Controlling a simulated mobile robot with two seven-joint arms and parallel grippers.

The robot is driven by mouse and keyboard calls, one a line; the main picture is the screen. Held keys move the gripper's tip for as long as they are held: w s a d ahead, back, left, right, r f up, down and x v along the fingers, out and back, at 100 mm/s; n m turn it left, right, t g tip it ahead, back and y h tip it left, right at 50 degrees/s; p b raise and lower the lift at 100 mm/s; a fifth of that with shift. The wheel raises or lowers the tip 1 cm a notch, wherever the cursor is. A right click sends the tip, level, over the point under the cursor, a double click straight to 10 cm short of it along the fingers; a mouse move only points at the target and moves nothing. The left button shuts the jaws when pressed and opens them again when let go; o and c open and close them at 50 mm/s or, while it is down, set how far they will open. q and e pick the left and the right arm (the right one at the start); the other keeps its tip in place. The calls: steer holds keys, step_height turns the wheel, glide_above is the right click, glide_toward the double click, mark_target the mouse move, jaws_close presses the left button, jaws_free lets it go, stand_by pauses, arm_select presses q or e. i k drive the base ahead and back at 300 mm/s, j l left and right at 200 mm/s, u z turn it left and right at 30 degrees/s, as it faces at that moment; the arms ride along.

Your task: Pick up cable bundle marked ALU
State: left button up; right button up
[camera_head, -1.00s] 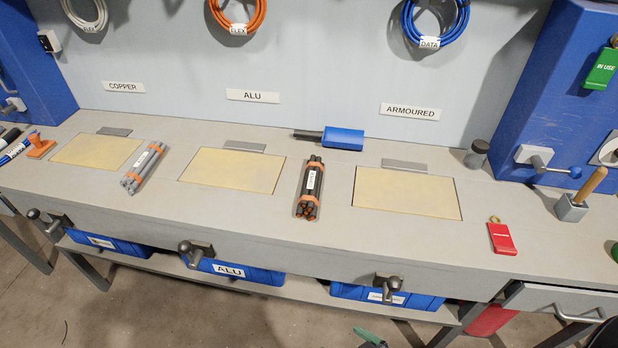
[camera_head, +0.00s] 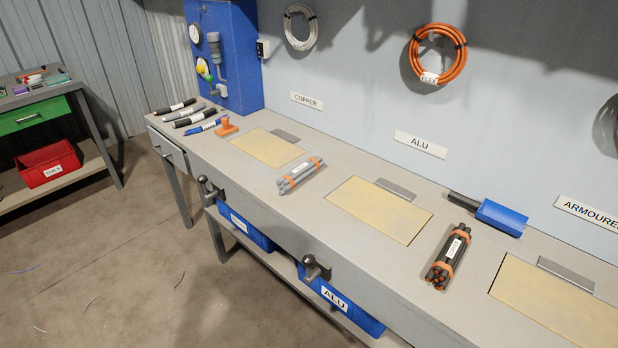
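A bundle of light grey cables (camera_head: 301,176) with orange bands and a white label lies on the workbench, between the first two yellow panels. A bundle of dark cables (camera_head: 449,258) with orange bands and a white label lies further right, between the middle and right panels. The print on both labels is too small to read, so I cannot tell which is marked ALU. An ALU sign (camera_head: 420,145) is on the wall above the middle panel. A blue bin marked ALU (camera_head: 345,301) sits on the shelf below the bench. Neither of my grippers is in view.
The workbench (camera_head: 370,265) has flap panels with grey handles and clamp knobs on its front edge. Several marker-like rods (camera_head: 188,114) and an orange stamp-like piece (camera_head: 226,127) lie at its left end. A blue brush (camera_head: 500,216) lies at the back. The floor at left is open.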

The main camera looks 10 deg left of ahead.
mark_target(286, 183)
steer(key=i+j+z, duration=0.1)
steer(key=j, duration=0.45)
steer(key=i+j, duration=0.15)
steer(key=j, duration=0.4)
steer(key=i+j+z, duration=0.15)
steer(key=j, duration=0.4)
steer(key=i+j+z, duration=0.1)
steer(key=j, duration=0.45)
